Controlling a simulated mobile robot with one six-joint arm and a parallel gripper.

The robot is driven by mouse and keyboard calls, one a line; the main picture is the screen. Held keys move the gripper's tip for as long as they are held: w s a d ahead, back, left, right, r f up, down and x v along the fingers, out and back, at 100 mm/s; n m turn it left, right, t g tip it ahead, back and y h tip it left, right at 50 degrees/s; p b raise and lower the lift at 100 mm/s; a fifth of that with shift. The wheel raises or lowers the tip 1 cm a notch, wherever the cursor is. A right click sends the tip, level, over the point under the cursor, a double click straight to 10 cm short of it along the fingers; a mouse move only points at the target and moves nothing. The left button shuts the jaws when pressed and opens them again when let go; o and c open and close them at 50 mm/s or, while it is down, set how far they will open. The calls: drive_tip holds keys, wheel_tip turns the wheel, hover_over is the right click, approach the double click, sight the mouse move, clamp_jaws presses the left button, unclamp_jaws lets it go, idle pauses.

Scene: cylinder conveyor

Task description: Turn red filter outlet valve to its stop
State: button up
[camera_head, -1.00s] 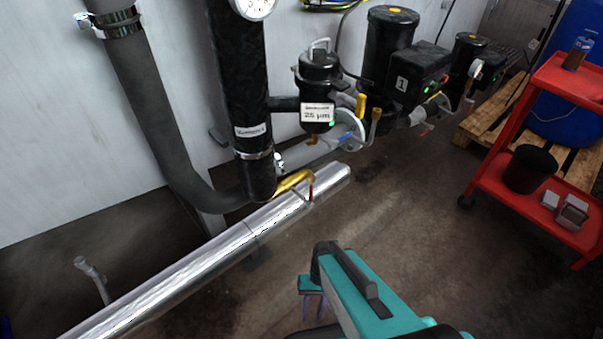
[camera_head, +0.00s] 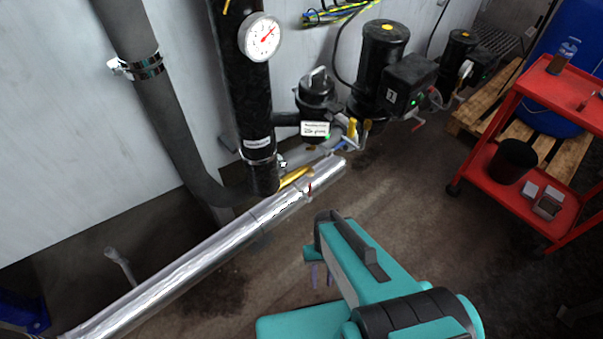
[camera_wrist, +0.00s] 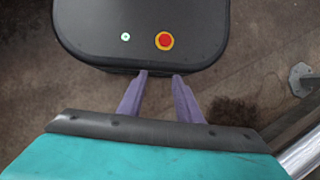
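A small red lever (camera_head: 309,187) stands at the upper right end of the silver pipe (camera_head: 215,250), just beside a yellow lever (camera_head: 295,177). Another red lever (camera_head: 419,126) shows farther right, below the pumps. I cannot tell from the picture which one is the filter outlet valve. The black filter housing (camera_head: 317,92) with a white label is above the pipe. My gripper (camera_head: 322,275) hangs below my teal arm, well short of the levers and touching nothing. In the wrist view its two purple fingers (camera_wrist: 160,76) are apart with nothing between them.
A black column with a round gauge (camera_head: 261,37) stands left of the filter. Black pumps (camera_head: 380,55) are right of it. A red cart (camera_head: 540,120) and wooden pallet (camera_head: 575,155) are at right. The floor between pipe and cart is clear.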

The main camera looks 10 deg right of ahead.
wheel_tip(320, 180, up, 15)
drive_tip(key=s+d+h+p, duration=0.1)
drive_tip(key=s+d+p, duration=0.1)
drive_tip(key=p, duration=1.2)
drive_tip(key=shift+d+f+n, duration=0.2)
drive_tip(key=shift+d+n, duration=0.1)
